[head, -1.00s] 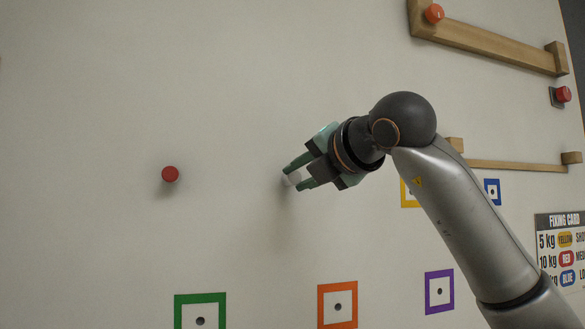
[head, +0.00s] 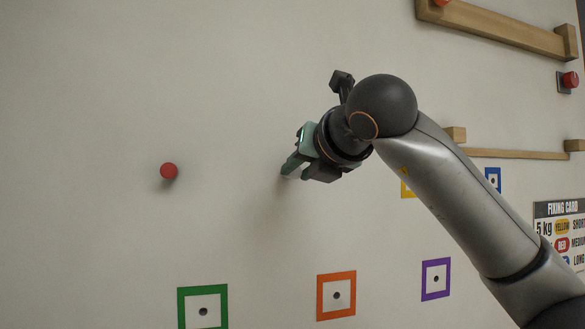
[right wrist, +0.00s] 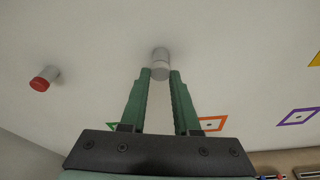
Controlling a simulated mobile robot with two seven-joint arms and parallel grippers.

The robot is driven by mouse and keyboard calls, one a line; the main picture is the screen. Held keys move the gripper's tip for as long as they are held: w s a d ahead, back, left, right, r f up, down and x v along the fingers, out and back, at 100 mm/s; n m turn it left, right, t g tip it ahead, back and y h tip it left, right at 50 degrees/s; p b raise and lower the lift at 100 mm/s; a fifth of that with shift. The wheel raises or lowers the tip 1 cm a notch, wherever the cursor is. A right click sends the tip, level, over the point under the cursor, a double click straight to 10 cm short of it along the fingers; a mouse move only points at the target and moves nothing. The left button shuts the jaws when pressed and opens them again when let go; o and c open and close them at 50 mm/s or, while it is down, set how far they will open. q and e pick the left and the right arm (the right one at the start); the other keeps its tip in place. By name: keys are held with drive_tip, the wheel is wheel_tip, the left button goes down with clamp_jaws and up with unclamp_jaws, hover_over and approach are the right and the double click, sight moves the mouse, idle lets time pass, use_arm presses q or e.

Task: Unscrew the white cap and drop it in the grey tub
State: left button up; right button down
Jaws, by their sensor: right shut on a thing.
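The white cap (right wrist: 160,71) is the near end of a short pale cylinder that stands out from the wall, in the right wrist view. My right gripper (right wrist: 160,76) has its green fingers on either side of the cap and is shut on it. In the head view my right gripper (head: 293,175) is at the wall, and its fingers hide most of the cap. The grey tub is not in view. My left gripper is not in view.
A red knob (head: 169,171) sticks out of the wall to the left. Below are green (head: 181,308), orange (head: 321,298) and purple (head: 426,280) framed squares with holes. Wooden rails (head: 490,27) and a fixing card (head: 560,235) are at the right. The wall around the gripper is bare.

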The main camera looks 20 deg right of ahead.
drive_tip(key=shift+s+d+r, duration=0.1)
drive_tip(key=shift+r, duration=0.2)
drive_tip(key=n+h+p, duration=0.1)
drive_tip(key=n+p, duration=0.1)
drive_tip(key=n, duration=0.2)
drive_tip(key=shift+h, duration=0.4)
drive_tip(key=c, duration=0.9)
unclamp_jaws()
drive_tip(key=shift+f, duration=0.15)
